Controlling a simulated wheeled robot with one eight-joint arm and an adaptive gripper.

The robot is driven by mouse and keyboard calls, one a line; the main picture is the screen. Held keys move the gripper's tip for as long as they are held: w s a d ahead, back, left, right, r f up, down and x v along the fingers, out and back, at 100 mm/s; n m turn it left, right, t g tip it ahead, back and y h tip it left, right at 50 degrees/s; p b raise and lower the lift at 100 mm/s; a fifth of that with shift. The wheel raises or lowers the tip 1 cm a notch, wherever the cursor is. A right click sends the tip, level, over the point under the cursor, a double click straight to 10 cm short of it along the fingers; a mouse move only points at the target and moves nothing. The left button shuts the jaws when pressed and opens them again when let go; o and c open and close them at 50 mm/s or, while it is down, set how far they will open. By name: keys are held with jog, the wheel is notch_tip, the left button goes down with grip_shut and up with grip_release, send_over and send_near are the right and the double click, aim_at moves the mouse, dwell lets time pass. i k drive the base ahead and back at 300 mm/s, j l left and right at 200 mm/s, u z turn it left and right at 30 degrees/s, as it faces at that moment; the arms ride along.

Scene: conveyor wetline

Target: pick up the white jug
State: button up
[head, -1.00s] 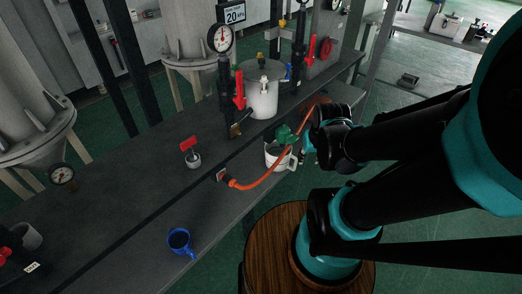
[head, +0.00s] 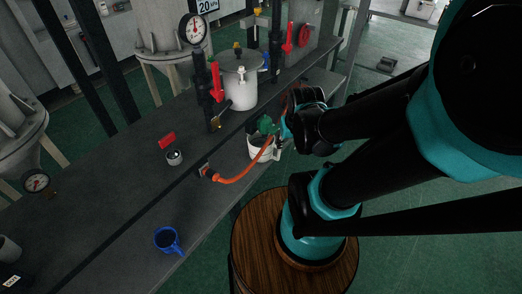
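The white jug (head: 258,151) stands on the dark bench near its front edge, in the middle of the head view. Its handle side faces right, towards my arm. A green part (head: 266,125) sits at or above the jug's mouth and hides some of it, and the orange hose passes in front. My gripper (head: 284,134) is at the end of the black and teal arm, close to the jug's right side. Its fingers are small and dark here, so I cannot tell whether they are open or touch the jug.
An orange hose (head: 239,178) curves along the bench front. A lidded white pot (head: 240,82), a pressure gauge (head: 193,29) and red-handled valves (head: 216,82) stand behind. The bench (head: 128,205) between is mostly clear.

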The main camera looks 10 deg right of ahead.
aim_at(256, 142)
jog(key=k+l+z, duration=0.2)
jog(key=z, duration=0.2)
jog(key=k+l+z, duration=0.15)
jog(key=l+z, duration=0.2)
